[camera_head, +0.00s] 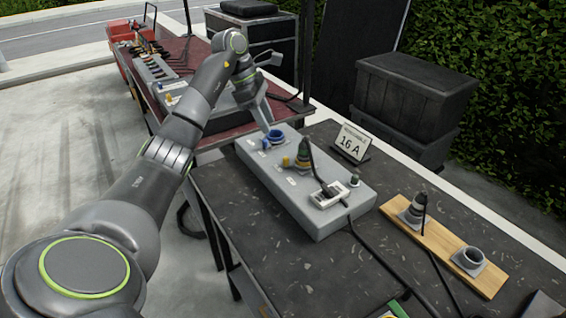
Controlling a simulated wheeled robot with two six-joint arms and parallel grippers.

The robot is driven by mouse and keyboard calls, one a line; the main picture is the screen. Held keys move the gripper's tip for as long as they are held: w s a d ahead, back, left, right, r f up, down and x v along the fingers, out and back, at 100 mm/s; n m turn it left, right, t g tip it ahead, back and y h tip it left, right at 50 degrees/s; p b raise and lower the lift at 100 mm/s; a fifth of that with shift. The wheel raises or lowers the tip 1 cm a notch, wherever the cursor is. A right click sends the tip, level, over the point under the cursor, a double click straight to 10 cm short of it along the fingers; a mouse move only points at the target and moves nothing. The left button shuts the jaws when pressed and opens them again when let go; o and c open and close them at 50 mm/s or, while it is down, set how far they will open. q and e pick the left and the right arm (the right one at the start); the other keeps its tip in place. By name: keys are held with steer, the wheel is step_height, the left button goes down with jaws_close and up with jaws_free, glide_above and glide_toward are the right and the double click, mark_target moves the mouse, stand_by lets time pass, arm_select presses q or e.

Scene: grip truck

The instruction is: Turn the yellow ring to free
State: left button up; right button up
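A grey panel box (340,218) lies on the dark table. On it stands an upright dark connector (303,152) with a yellowish band near its base, which I take for the yellow ring. A small yellow knob or tab (286,161) shows beside it. Details of the ring are too small to tell its setting. My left gripper (274,93) is above the far end of the box, near a blue round socket (276,136). Its two fingers look spread and empty, apart from the yellow ring. My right gripper is not in view.
A switch unit with a cable (330,194) sits on the box. A wooden board (440,243) with a connector and a ring socket lies to the right. A red-topped table (185,55) holds equipment at the back.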

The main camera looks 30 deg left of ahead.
mark_target(285, 158)
arm_select(q)
steer(key=b+x, duration=0.5)
steer(key=x, duration=0.2)
steer(key=shift+d+f+b, duration=0.1)
steer(key=shift+f+b, duration=0.2)
steer(key=x, duration=0.3)
steer(key=shift+w+d+r, duration=0.1)
steer(key=shift+d+f, duration=0.15)
steer(key=shift+f, duration=0.35)
steer(key=shift+w+f, duration=0.1)
steer(key=shift+c, duration=0.6)
jaws_close()
